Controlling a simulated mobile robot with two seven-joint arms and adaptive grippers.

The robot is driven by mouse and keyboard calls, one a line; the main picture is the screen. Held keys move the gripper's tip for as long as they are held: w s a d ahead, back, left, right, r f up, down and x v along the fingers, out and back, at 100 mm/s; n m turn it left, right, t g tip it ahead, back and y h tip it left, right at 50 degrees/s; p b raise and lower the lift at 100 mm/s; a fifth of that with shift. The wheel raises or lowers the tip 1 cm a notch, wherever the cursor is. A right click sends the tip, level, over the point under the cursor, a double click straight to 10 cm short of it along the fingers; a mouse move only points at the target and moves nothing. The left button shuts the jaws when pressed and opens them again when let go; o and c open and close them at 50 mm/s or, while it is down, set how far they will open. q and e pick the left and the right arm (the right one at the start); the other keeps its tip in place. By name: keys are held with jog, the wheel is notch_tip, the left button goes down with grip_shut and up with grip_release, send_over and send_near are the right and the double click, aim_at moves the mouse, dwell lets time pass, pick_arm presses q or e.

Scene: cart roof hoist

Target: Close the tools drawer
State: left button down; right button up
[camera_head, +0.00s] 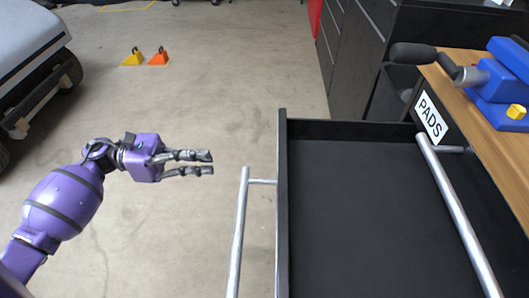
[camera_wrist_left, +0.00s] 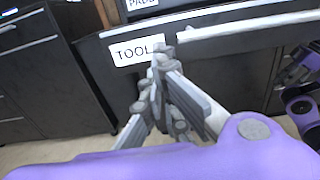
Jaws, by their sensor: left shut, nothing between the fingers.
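The tools drawer (camera_head: 380,215) is pulled out from the bench, black and empty in the part that shows. Its silver bar handle (camera_head: 239,230) runs along the drawer's left-hand front in the head view. The drawer front (camera_wrist_left: 235,65) with a label starting "TOOL" (camera_wrist_left: 135,51) shows in the left wrist view, with the handle (camera_wrist_left: 235,27) across it. My left gripper (camera_head: 212,163) is shut and empty, left of the handle and apart from it. Its fingers (camera_wrist_left: 160,52) overlap the label's edge in the wrist view. My right gripper is not in view.
A wooden-topped bench (camera_head: 455,95) carries a blue vise (camera_head: 495,85). Its "PADS" front (camera_head: 430,118) has a silver handle (camera_head: 460,215) above the open drawer. Dark cabinets (camera_head: 355,45) stand behind. The floor left of the drawer is clear; yellow and orange chocks (camera_head: 158,58) lie farther back.

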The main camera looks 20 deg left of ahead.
pick_arm(q)
jog(key=p+x, duration=0.1)
jog(key=x, duration=1.3)
jog(key=b, duration=0.2)
send_near(400, 176)
jog(key=w+d+r, duration=0.1)
jog(key=d, duration=0.2)
jog(key=w+d+r, duration=0.1)
jog(key=d, duration=0.2)
jog(key=w+d+r, duration=0.1)
jog(key=d, duration=0.2)
jog(key=shift+d+r, duration=0.2)
jog(key=shift+r, duration=0.2)
jog(key=shift+d, duration=0.1)
jog(key=shift+r, duration=0.1)
